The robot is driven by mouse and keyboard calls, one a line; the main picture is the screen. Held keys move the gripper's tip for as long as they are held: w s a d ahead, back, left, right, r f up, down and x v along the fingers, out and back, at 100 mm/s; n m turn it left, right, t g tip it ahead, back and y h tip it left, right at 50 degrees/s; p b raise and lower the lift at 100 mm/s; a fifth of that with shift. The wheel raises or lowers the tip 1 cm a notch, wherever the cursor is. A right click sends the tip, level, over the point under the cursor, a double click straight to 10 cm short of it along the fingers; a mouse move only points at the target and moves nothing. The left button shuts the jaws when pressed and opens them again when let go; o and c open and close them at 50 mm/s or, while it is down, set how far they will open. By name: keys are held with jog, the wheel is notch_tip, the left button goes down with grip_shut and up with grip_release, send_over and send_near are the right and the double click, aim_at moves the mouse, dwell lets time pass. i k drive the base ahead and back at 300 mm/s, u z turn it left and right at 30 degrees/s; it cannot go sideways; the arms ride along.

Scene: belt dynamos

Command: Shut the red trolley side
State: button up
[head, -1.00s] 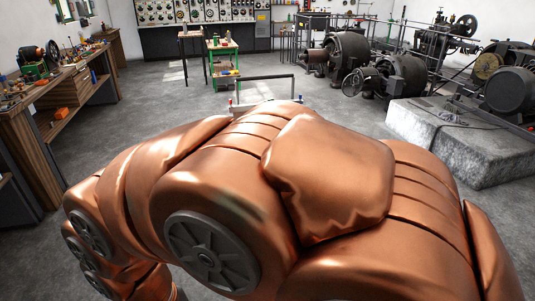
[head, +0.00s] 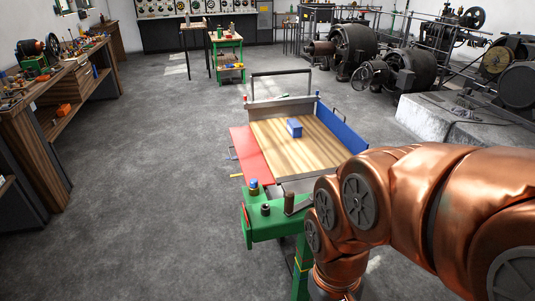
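The trolley has a wooden bed (head: 300,150) in the middle of the head view. Its red side (head: 252,158) runs along the left edge and leans outward, away from the bed, so it stands open. A blue side (head: 342,130) stands up along the right edge. A small blue block (head: 294,127) sits on the bed, apart from the red side. My copper arm fills the lower right of the view and hides the near right corner of the trolley. My gripper is not in view.
A green stand (head: 272,228) with small parts on it is close in front of the trolley. A wooden workbench (head: 45,125) lines the left wall. Dark machines on a concrete plinth (head: 425,118) stand at the right. The floor left of the trolley is clear.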

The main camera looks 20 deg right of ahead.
aim_at(253, 165)
jog(key=u, duration=0.55)
jog(key=i, duration=0.55)
jog(key=u, duration=1.25)
jog(key=i, duration=1.75)
jog(key=z, duration=1.15)
jog(key=i, duration=0.6)
jog(key=z, duration=0.65)
